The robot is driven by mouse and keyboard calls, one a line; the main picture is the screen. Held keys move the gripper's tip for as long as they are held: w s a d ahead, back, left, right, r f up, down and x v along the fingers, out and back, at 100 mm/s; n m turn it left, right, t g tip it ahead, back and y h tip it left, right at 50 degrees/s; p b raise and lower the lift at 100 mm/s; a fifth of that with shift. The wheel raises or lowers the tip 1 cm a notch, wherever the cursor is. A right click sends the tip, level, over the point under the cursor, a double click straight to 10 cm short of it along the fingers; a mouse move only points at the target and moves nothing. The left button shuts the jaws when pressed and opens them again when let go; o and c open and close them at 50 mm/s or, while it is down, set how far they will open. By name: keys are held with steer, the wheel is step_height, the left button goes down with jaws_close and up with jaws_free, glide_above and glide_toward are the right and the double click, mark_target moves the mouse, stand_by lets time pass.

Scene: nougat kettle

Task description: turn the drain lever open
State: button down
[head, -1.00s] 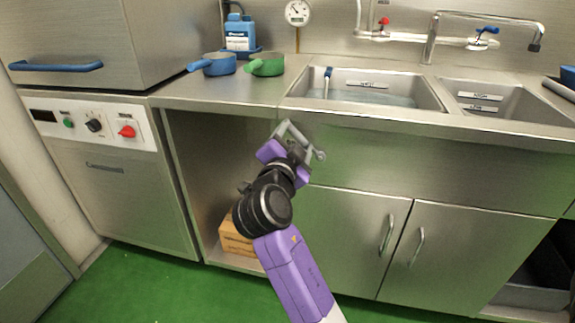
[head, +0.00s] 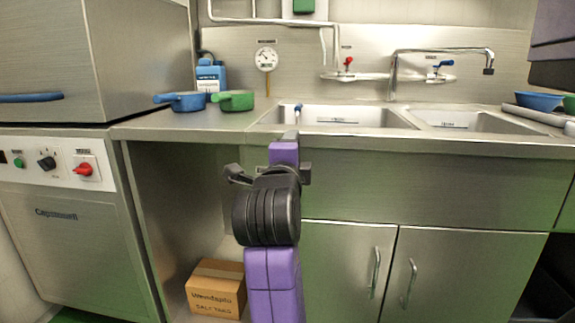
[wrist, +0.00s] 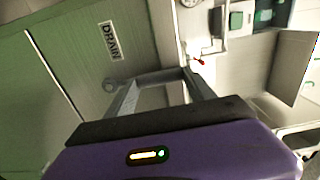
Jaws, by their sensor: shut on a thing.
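The drain lever (wrist: 148,77) is a grey bar with a round end, in front of the steel panel under the sink. In the wrist view it crosses between the grey fingers of my gripper (wrist: 160,82), which is shut on it. A white DRAIN label (wrist: 110,40) is on the panel beside the lever. I cannot tell the lever's exact angle.
The sink basin (head: 375,118) is above and behind my gripper. A blue pan (head: 185,101) and a green pan (head: 235,100) stand on the counter at left. Below are an open bay with a cardboard box (head: 216,290) and cabinet doors (head: 460,270).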

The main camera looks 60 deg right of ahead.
steer(key=shift+s, duration=0.15)
stand_by(0.4)
steer(key=shift+c, duration=1.6)
jaws_free()
steer(key=p+v, duration=0.1)
steer(key=v, duration=0.6)
steer(key=shift+s+a, duration=0.15)
steer(key=shift+a, duration=0.15)
